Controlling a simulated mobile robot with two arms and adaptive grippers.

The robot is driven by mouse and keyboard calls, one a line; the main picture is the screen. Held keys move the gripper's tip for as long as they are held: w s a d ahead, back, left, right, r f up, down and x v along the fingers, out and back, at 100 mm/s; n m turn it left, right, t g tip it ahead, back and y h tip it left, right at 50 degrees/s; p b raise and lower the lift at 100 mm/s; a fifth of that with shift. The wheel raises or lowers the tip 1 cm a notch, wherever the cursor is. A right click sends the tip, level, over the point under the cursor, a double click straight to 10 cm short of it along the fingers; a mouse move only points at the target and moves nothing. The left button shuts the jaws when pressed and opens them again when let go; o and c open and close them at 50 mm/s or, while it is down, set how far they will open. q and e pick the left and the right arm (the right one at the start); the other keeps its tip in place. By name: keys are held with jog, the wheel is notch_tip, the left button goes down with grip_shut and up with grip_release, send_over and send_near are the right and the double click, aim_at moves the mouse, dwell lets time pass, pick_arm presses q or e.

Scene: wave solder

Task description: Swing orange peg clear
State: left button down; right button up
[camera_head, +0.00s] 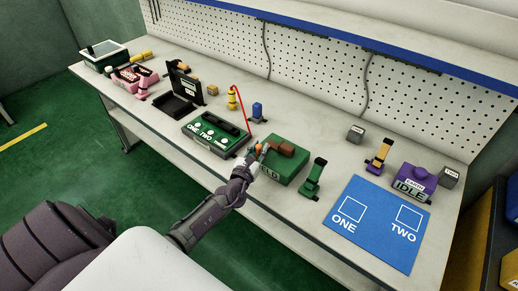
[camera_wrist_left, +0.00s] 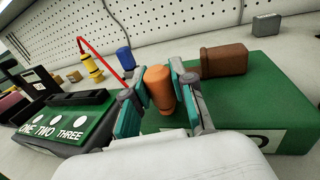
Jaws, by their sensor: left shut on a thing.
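The orange peg (camera_wrist_left: 160,88) stands between the fingers of my left gripper (camera_wrist_left: 158,95), which is shut on it. In the head view the orange peg (camera_head: 259,147) shows only as a small spot at the tip of my left gripper (camera_head: 255,153). The peg is at the left part of the green block (camera_head: 290,168), whose label is partly hidden by my arm. I cannot tell whether the peg touches the block. A brown piece (camera_wrist_left: 224,60) lies on the block to the right of the peg. My right gripper is not in view.
A green panel (camera_head: 215,133) marked ONE, TWO, THREE sits to the left. Behind are a yellow post (camera_head: 232,99) with a red rod and a blue piece (camera_head: 257,110). A green upright piece (camera_head: 314,178) and blue mat (camera_head: 371,224) are right. Bench surface is bare behind the block.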

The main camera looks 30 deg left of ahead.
pick_arm(q)
jog(key=shift+d+n+y+p, duration=0.1)
jog(key=shift+n+y+p, duration=0.3)
jog(key=shift+y, duration=0.2)
jog(key=shift+d+r+n+g+y+p, duration=0.1)
jog(key=shift+d+n+g+y+p, duration=0.05)
jog(key=shift+n+g+y+p, duration=0.4)
jog(key=n+y, duration=0.1)
jog(key=y, duration=0.1)
jog(key=shift+d+n+g+y, duration=0.1)
jog(key=shift+n+g+y, duration=0.15)
jog(key=shift+g+y, duration=0.1)
jog(key=shift+w+d+f+n+g+y, duration=0.1)
jog(key=shift+f+n+g+y, duration=0.15)
jog(key=shift+n+y, duration=0.25)
jog(key=n+g+y+b, duration=0.1)
jog(key=y, duration=0.1)
jog(key=n+g+y+b, duration=0.1)
jog(key=g, duration=0.1)
jog(key=shift+d+f+n+y, duration=0.1)
jog(key=shift+d+n+y, duration=0.05)
jog(key=shift+n+y, duration=0.25)
jog(key=shift+w+n+g+y+b, duration=0.1)
jog(key=shift+n+g+y+b, duration=0.7)
jog(key=shift+g+b, duration=0.15)
jog(key=shift+r, duration=0.2)
